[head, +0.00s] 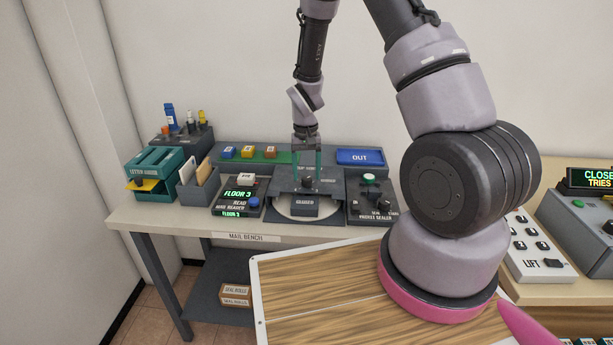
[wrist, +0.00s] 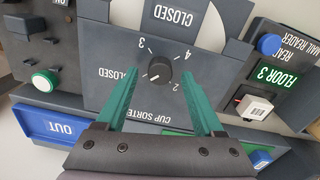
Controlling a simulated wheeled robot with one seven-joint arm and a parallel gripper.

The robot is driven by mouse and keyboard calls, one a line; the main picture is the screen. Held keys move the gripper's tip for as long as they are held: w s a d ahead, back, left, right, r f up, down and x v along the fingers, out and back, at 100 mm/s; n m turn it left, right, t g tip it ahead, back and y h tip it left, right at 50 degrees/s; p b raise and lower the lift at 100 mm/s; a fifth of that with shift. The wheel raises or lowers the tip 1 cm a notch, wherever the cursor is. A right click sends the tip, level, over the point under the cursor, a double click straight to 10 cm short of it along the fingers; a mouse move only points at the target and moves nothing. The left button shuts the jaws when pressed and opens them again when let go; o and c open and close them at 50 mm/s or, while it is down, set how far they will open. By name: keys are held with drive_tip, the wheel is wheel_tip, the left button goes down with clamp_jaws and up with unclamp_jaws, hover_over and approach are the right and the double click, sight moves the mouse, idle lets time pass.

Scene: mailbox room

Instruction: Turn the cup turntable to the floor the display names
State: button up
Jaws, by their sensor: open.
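The cup sorter (head: 308,178) is a dark grey panel at the middle of the mail bench. Its black dial knob (wrist: 158,71) has marks 2, 3, 4 and CLOSED around it in the wrist view. A small white mark on the knob faces lower left there, but its exact setting is hard to tell. The pale turntable (head: 283,209) shows partly under a grey cover marked CLOSED (wrist: 172,15). The mail reader display (wrist: 273,74) reads FLOOR 3. My gripper (head: 306,172) is open, its teal fingers pointing down above the sorter, apart on either side of the knob.
A mail reader (head: 237,197) stands left of the sorter and a packet sealer (head: 371,200) right of it. A blue OUT tray (head: 360,157) lies behind. Teal letter trays (head: 153,169) and an envelope holder (head: 198,186) stand at the bench's left.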

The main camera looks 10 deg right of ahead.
drive_tip(key=shift+f, duration=0.75)
clamp_jaws()
idle(0.9)
